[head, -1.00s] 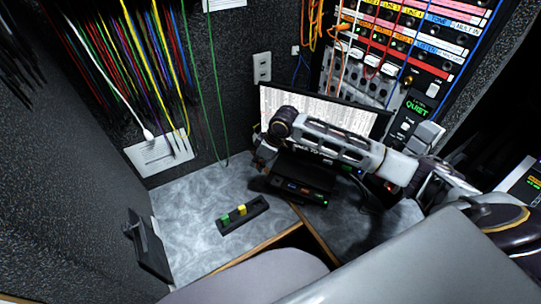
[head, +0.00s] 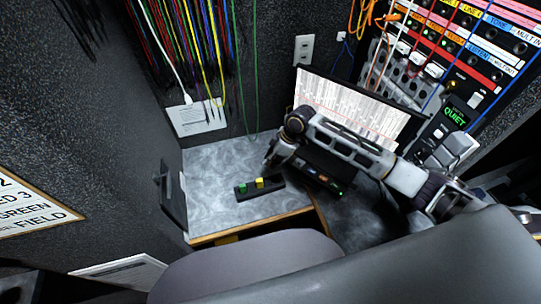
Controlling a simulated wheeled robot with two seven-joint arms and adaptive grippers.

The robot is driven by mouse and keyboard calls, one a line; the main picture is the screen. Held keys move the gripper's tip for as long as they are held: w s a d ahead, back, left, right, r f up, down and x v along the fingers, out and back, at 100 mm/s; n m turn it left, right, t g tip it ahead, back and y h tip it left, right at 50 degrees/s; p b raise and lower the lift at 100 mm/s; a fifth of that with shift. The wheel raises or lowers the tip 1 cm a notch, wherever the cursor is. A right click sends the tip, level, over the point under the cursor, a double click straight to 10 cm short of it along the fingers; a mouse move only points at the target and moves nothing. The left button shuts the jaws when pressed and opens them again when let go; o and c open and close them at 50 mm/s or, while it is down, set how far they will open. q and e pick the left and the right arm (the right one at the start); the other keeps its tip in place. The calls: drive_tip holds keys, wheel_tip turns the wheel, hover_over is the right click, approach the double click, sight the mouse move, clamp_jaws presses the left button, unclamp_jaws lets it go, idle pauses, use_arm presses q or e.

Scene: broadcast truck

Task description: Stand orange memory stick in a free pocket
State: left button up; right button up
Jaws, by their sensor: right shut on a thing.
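A small black rack (head: 258,190) lies on the grey desk. A green stick (head: 242,188) stands near its left end and a yellow stick (head: 260,183) near its middle. The right part of the rack shows no stick. My right gripper (head: 272,160) points down just behind the rack's right end, apart from it. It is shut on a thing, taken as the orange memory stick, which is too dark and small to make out. My left gripper is not in view.
A black device (head: 322,178) with small coloured marks sits right of the rack, below a lit monitor (head: 347,107). A dark upright panel (head: 171,196) stands at the desk's left edge. A grey chair back (head: 250,268) is in front. The desk (head: 212,165) left of the rack is clear.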

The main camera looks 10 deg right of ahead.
drive_tip(key=shift+s+d+f+n+g, duration=0.3)
drive_tip(key=shift+s+d+n+g, duration=0.15)
drive_tip(key=shift+n, duration=0.55)
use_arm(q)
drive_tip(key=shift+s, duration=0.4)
use_arm(e)
drive_tip(key=shift+s+d+f+n+g, duration=0.1)
drive_tip(key=shift+n+g, duration=0.2)
drive_tip(key=shift+n, duration=0.45)
drive_tip(key=shift+s+d+n+g, duration=0.1)
drive_tip(key=shift+n+g, duration=0.15)
drive_tip(key=shift+n, duration=0.5)
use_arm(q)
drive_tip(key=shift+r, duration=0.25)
use_arm(e)
wheel_tip(320, 180, down, 6)
drive_tip(key=shift+r+b, duration=0.15)
drive_tip(key=shift+b, duration=0.8)
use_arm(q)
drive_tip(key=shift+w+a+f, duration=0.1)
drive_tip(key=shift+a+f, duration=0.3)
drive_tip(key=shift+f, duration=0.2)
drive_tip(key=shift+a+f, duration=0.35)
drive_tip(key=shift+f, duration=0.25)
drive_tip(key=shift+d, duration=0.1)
